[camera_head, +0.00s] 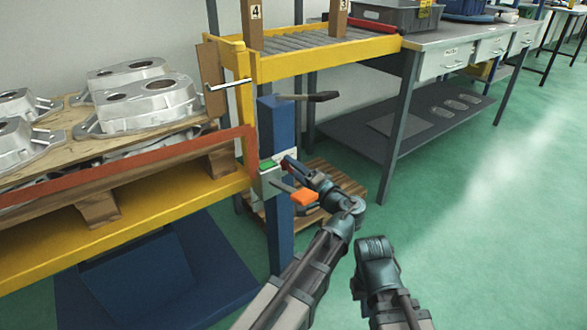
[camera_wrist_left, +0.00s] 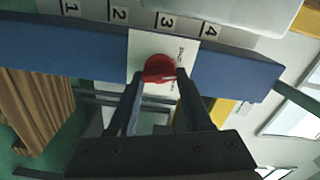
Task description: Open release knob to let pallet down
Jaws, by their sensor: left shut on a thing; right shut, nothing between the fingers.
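The red release knob (camera_wrist_left: 160,68) sits on a white labelled plate (camera_wrist_left: 150,45) on a blue post in the left wrist view. My left gripper (camera_wrist_left: 158,78) has its two fingers on either side of the knob, shut on it. In the head view my left gripper (camera_head: 291,168) is at the blue post (camera_head: 277,130), where the knob is mostly hidden. The wooden pallet (camera_head: 100,208) rests in a yellow frame (camera_head: 120,240) at the left and carries several aluminium castings (camera_head: 148,104). My right gripper (camera_head: 372,243) is shut and empty, low over the floor.
A green part (camera_head: 267,164) and an orange part (camera_head: 305,197) are beside my left gripper. A dark-tipped lever (camera_head: 310,97) sticks out above. A roller conveyor (camera_head: 320,55) and a grey workbench (camera_head: 450,36) stand behind. The green floor (camera_head: 480,230) at the right is clear.

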